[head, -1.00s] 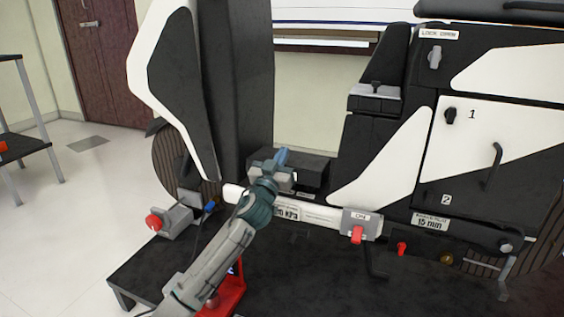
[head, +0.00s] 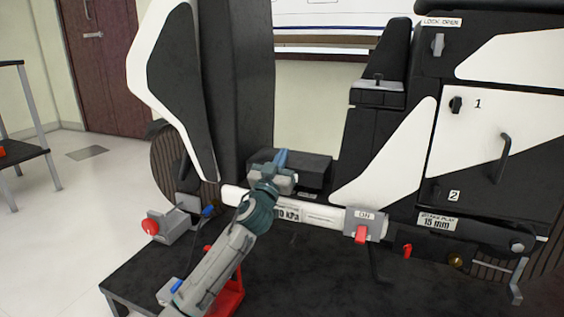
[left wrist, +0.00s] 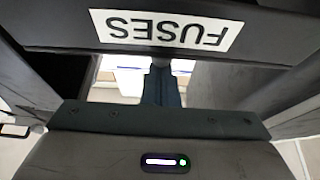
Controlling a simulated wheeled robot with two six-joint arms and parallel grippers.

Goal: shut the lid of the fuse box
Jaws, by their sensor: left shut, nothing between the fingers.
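The fuse box (head: 313,168) is a dark box on the low part of the rig, behind my left gripper in the head view. My left gripper (head: 281,158) is shut and empty, at the left part of the box. In the left wrist view the shut fingers (left wrist: 160,88) point at a dark panel (left wrist: 60,32) with a white FUSES label (left wrist: 165,31), seen upside down. The fingertips reach close under the panel's edge; I cannot tell whether they touch it. The lid's angle is not clear, and my gripper hides part of the box. My right gripper is not in view.
A white bar with a red ON switch (head: 362,234) runs in front of the box. A tall dark column (head: 240,90) stands behind left, and a black and white cabinet (head: 500,130) on the right. A red knob (head: 150,227) sticks out at the left.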

